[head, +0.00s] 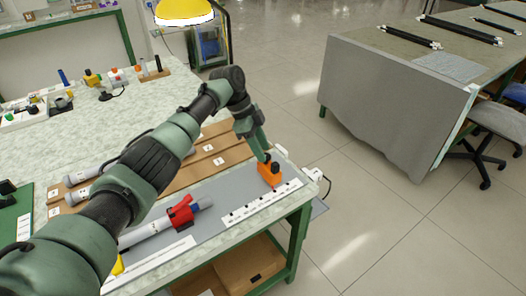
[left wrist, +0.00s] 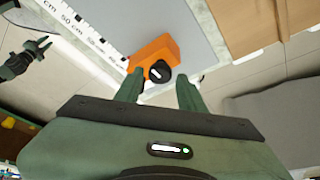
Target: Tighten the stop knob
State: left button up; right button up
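The stop is an orange block (head: 267,178) at the right end of the grey mat, with a black knob (head: 276,168) on it. In the left wrist view the orange block (left wrist: 153,50) lies beyond my fingers, and the round black knob (left wrist: 157,71) with a white mark faces me. My left gripper (head: 265,159) is open. In the wrist view its fingertips (left wrist: 158,82) stand either side of the knob's near side, with gaps; I see no contact. My right gripper (left wrist: 40,46) shows small at the left of the wrist view, away from the stop, its fingers apart.
A white rod (head: 150,230) with a red clamp (head: 181,213) lies on the mat beside a white scale strip (head: 262,205). Brown racks (head: 208,148) with rods lie behind. The table's right edge is close to the stop.

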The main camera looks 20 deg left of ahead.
pick_arm(q)
jog(key=v, duration=0.6)
jog(key=shift+r, duration=0.15)
jog(key=shift+s+a, duration=0.1)
